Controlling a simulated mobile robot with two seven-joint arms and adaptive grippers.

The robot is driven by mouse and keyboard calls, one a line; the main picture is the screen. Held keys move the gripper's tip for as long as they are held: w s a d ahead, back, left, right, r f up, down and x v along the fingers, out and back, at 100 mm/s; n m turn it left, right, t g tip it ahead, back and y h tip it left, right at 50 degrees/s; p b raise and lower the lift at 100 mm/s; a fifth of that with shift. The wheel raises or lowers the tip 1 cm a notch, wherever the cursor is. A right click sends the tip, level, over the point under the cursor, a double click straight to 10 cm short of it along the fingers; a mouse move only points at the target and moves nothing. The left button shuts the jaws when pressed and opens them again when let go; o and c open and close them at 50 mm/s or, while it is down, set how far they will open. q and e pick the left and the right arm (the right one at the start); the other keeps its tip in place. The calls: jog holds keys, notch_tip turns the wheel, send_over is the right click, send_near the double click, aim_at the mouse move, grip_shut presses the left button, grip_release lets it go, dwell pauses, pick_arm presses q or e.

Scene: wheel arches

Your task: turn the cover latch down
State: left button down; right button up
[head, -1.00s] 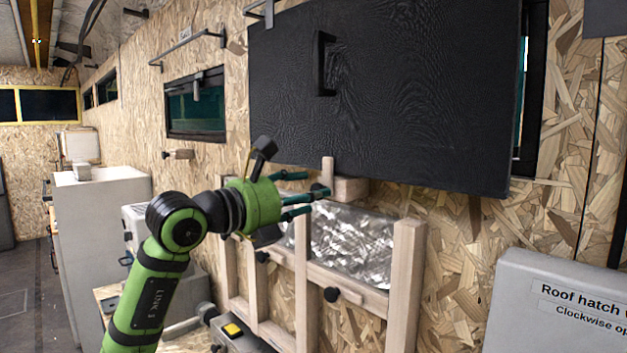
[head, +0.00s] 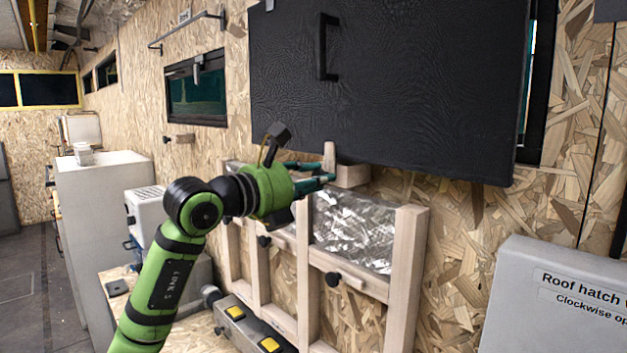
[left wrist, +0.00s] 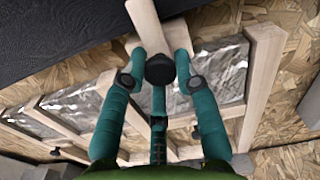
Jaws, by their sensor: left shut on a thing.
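The cover latch is a pale wooden bar (head: 330,155) at the lower edge of a black panel (head: 400,100) with a handle. In the left wrist view the bar (left wrist: 147,22) stands nearly upright, slightly tilted, with a black round knob (left wrist: 160,69) at its pivot. My left gripper (head: 325,175) is shut on the latch. In the left wrist view its teal fingers (left wrist: 159,66) lie on both sides of the bar at the knob. The fingers hide part of the latch in the head view. My right gripper is not in view.
Below the panel is a wooden frame (head: 408,270) with foil-faced insulation (head: 352,232) and black knobs (head: 332,279). A grey box labelled roof hatch (head: 540,300) stands at lower right. A grey cabinet (head: 105,210) stands at left. A small window (head: 196,97) is in the wall.

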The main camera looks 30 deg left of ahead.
pick_arm(q)
jog(key=m+b, duration=0.5)
jog(key=m, duration=1.2)
jog(key=shift+f, duration=0.1)
jog(key=shift+m, duration=0.4)
jog(key=c, duration=1.2)
grip_release()
jog(key=shift+o, duration=1.4)
jog(key=shift+w, duration=0.15)
